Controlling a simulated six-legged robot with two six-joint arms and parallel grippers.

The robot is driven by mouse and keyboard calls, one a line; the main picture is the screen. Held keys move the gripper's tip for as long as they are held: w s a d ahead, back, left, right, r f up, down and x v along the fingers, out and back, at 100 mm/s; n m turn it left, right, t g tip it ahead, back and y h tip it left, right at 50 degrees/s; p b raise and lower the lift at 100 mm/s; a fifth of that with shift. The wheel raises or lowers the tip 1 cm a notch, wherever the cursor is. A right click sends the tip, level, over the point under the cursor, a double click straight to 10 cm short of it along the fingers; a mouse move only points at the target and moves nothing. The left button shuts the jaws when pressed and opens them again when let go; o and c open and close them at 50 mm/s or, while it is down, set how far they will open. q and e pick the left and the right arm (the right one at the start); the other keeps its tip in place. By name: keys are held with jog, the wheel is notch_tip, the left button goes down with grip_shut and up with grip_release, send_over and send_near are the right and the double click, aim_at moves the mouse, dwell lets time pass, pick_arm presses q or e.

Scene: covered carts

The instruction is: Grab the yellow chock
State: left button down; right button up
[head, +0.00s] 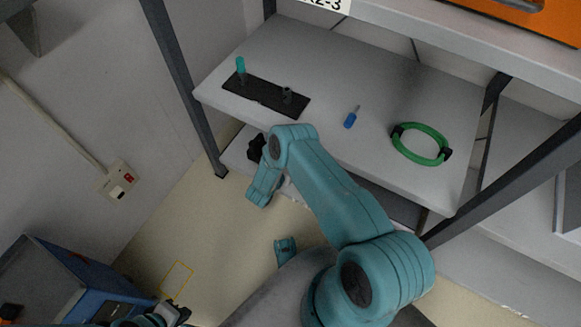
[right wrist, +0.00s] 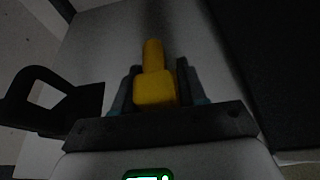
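The yellow chock (right wrist: 154,88) shows in the right wrist view as a block with a narrower part pointing up the picture. My right gripper (right wrist: 157,82) has a dark finger pad close against each side of the block and looks shut on it. In the head view my right arm bends down past the front edge of the shelf, and the chock and right fingertips are hidden there. My left gripper (head: 172,314) is at the bottom left of the head view, cut by the frame edge. Its finger opening is not clear.
The upper shelf (head: 330,70) carries a black plate (head: 262,97) with a teal peg (head: 240,66), a blue screwdriver (head: 350,120) and a green ring (head: 420,128). A dark post (head: 180,85) bounds the shelf. A blue box (head: 75,285) stands at bottom left.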

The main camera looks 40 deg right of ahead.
grip_shut()
